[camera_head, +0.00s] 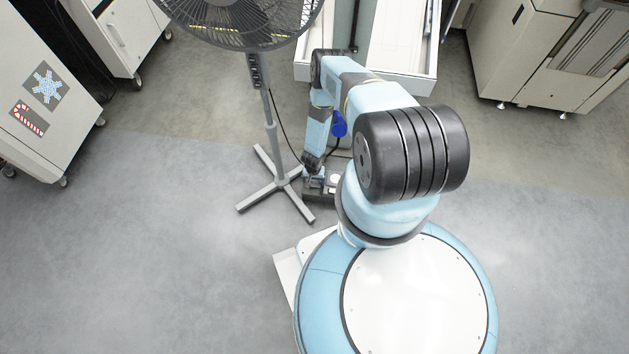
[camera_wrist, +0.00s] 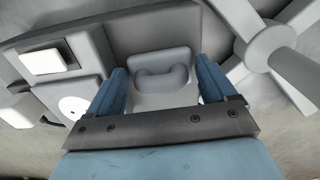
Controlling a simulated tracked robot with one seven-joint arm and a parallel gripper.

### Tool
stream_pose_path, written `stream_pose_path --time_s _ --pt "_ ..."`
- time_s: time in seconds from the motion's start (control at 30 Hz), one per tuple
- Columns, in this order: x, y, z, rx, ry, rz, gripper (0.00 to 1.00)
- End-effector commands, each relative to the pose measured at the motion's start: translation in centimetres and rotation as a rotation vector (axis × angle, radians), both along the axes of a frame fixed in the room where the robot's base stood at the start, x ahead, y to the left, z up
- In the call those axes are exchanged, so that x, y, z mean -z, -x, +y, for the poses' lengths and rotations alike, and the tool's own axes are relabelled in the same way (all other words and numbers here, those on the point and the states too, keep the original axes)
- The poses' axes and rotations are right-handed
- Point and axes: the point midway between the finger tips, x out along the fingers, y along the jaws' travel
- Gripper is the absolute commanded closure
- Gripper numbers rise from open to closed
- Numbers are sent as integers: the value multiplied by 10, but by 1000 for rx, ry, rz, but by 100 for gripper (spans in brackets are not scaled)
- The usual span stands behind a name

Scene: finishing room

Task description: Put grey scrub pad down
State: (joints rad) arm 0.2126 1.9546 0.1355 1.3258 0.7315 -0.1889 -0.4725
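A grey block with a rounded, raised front (camera_wrist: 160,72), which looks like the grey scrub pad, sits in a grey holder (camera_wrist: 110,38) in the wrist view. My gripper (camera_wrist: 162,88) is above it, with its two blue fingers spread either side of the block. I see a gap between each finger and the block, so the gripper looks open and empty. In the head view my gripper (camera_head: 313,168) is low over the dark holder (camera_head: 318,196) near the floor. The pad cannot be made out there.
A white block (camera_wrist: 45,62) and a white disc (camera_wrist: 72,106) sit in the holder's left part. A fan stand's cross-shaped foot (camera_head: 258,198) is close to the left of my gripper. Cabinets (camera_head: 40,95) stand further left. The floor at the left front is clear.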

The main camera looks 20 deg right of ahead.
Motion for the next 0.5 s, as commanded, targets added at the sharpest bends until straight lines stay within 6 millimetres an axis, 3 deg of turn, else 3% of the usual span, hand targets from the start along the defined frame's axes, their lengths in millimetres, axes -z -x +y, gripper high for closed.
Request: stream_pose_path --time_s 0.17,0.5 --pt "0 0 0 0 0 0 0" --pt "1 1 -1 0 2 1 0"
